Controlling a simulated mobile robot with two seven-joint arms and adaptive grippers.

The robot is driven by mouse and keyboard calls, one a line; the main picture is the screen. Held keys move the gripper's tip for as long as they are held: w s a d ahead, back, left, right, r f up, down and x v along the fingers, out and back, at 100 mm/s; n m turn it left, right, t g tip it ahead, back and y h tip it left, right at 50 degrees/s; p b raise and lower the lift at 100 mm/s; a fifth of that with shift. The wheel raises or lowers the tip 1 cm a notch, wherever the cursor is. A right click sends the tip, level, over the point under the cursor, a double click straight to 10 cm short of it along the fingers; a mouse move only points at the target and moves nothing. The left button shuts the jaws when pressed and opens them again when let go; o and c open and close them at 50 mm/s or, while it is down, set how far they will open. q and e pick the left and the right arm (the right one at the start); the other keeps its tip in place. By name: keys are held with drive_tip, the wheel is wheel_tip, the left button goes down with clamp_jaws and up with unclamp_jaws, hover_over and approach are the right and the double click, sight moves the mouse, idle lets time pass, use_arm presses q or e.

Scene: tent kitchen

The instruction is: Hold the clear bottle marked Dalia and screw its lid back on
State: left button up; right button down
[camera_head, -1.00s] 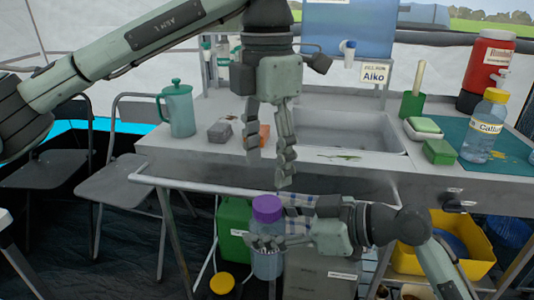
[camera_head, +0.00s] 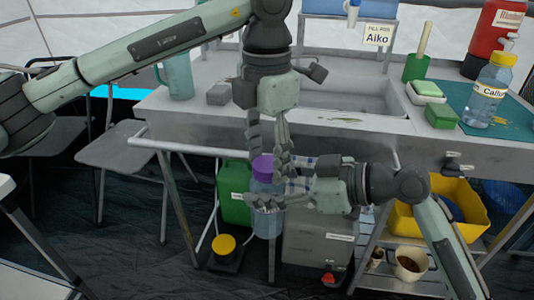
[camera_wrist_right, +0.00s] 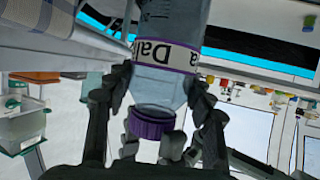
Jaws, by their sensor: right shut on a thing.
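The clear bottle (camera_head: 266,222) stands upright in front of the counter, held in the air by my right gripper (camera_head: 268,204). Its white, purple-edged label, partly readable as "Dal", shows in the right wrist view (camera_wrist_right: 167,53), where the bottle appears upside down. The right fingers are shut around its upper body. The purple lid (camera_head: 263,168) sits at the bottle's mouth; I cannot tell how tightly. My left gripper (camera_head: 269,160) points down from above, fingers apart, one on each side of the lid's top. Whether they touch it is unclear.
The counter with a sink (camera_head: 350,98) lies behind the grippers. A bottle with a yellow lid (camera_head: 488,90) stands at right. A green jerrycan (camera_head: 233,190) and a grey box (camera_head: 318,235) are behind and below. A yellow tub (camera_head: 440,228) sits lower right.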

use_arm(q)
drive_tip(key=c, duration=0.9)
drive_tip(key=o, duration=1.3)
drive_tip(key=shift+o, duration=0.2)
wheel_tip(320, 180, up, 12)
